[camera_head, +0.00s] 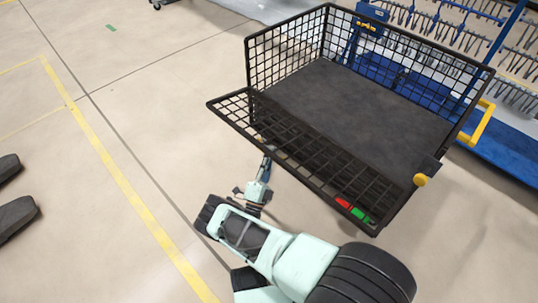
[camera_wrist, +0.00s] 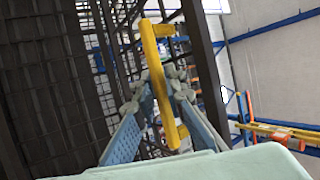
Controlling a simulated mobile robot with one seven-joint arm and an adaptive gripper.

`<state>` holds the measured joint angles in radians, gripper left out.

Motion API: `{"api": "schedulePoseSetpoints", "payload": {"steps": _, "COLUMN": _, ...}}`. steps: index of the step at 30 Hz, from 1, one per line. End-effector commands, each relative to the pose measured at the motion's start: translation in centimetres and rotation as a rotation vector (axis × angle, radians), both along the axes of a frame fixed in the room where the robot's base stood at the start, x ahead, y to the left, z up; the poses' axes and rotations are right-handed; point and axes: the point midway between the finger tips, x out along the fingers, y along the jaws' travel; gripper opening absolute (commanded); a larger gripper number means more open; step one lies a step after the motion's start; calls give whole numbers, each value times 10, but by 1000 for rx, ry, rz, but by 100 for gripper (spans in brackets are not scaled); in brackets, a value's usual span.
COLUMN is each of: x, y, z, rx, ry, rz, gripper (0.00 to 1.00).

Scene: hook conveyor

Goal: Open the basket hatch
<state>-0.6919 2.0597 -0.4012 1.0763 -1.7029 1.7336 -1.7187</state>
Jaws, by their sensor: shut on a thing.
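The black wire basket (camera_head: 290,45) has a dark flat floor. Its hatch (camera_head: 232,107), a mesh panel along the near side, is tilted outward from the basket and stands partly folded down. In the wrist view my gripper (camera_wrist: 158,98) is shut on a yellow handle (camera_wrist: 155,75), with one blue finger on each side of it. The dark mesh (camera_wrist: 45,70) fills the left of that view. In the head view my gripper is mostly hidden under the hatch's outer edge, and the held handle does not show.
A yellow side handle (camera_head: 482,123) and a yellow knob (camera_head: 421,180) are on the basket's right. Red (camera_head: 343,203) and green (camera_head: 361,215) pieces sit at the hatch's near corner. A blue hook rack (camera_head: 450,40) stands behind. The floor at left is mostly clear.

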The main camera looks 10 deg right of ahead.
Motion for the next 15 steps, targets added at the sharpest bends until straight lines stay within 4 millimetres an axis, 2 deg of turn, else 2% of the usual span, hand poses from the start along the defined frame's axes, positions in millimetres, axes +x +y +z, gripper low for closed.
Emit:
{"api": "schedulePoseSetpoints", "payload": {"steps": 1, "x": 2, "y": 7, "z": 4, "rx": 0, "ry": -10, "rz": 14, "gripper": 0}}
{"api": "schedulePoseSetpoints", "payload": {"steps": 5, "x": 2, "y": 7, "z": 4, "rx": -2, "ry": -9, "rz": 15, "gripper": 0}}
{"api": "schedulePoseSetpoints", "payload": {"steps": 6, "x": 2, "y": 7, "z": 3, "rx": -2, "ry": -9, "rz": 15, "gripper": 12}}
{"api": "schedulePoseSetpoints", "payload": {"steps": 10, "x": 1, "y": 7, "z": 3, "rx": -1, "ry": -8, "rz": 13, "gripper": 26}}
{"api": "schedulePoseSetpoints", "payload": {"steps": 15, "x": 1, "y": 4, "z": 2, "rx": -2, "ry": -6, "rz": 8, "gripper": 26}}
